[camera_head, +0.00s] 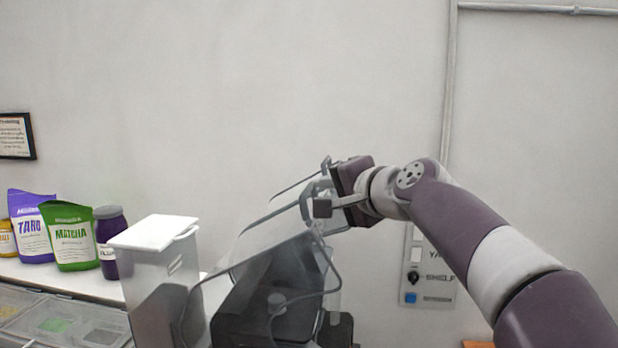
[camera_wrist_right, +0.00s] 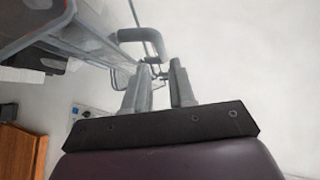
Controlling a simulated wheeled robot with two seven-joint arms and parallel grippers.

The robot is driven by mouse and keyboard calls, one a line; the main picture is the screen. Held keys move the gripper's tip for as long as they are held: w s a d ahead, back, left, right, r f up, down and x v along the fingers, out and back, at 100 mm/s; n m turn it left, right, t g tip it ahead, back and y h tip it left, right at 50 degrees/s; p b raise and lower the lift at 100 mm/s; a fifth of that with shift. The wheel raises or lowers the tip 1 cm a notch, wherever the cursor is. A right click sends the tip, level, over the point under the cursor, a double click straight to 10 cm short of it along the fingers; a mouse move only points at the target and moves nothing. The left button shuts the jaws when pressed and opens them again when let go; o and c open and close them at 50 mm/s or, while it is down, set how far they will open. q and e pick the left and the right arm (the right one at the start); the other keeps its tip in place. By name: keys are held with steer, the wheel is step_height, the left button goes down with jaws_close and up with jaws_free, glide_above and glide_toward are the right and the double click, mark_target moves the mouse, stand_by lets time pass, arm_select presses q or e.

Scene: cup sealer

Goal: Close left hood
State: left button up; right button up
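A hood (camera_head: 270,238) with a clear panel and grey rim stands raised and tilted on the dark cup sealer machine (camera_head: 262,305) in the head view. My right gripper (camera_head: 322,190) is at the hood's upper right edge. In the right wrist view its two fingers (camera_wrist_right: 158,82) are apart, with a gap between them. A grey curved handle (camera_wrist_right: 145,48) lies just beyond the fingertips, close to the left finger; I cannot tell whether they touch. The hood's clear side also shows at upper left (camera_wrist_right: 50,30). My left gripper is not in view.
A clear bin with a white lid (camera_head: 155,235) stands left of the machine. Taro (camera_head: 32,232) and matcha (camera_head: 72,243) bags and a purple jar (camera_head: 110,235) stand on the shelf further left. A switch panel (camera_head: 425,275) is on the wall at right.

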mark_target(310, 189)
steer(key=p+x, duration=0.1)
steer(key=x, duration=0.2)
steer(key=p+x, duration=0.1)
steer(key=x, duration=0.1)
steer(key=shift+w+a+r+p, duration=0.2)
steer(key=shift+w+a+p, duration=0.05)
steer(key=shift+w+p, duration=0.1)
steer(key=shift+w+a+f, duration=0.25)
steer(key=shift+w+a, duration=0.1)
steer(key=shift+w, duration=0.05)
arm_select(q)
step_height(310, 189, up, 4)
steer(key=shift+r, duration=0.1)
arm_select(e)
steer(key=shift+w+f, duration=0.15)
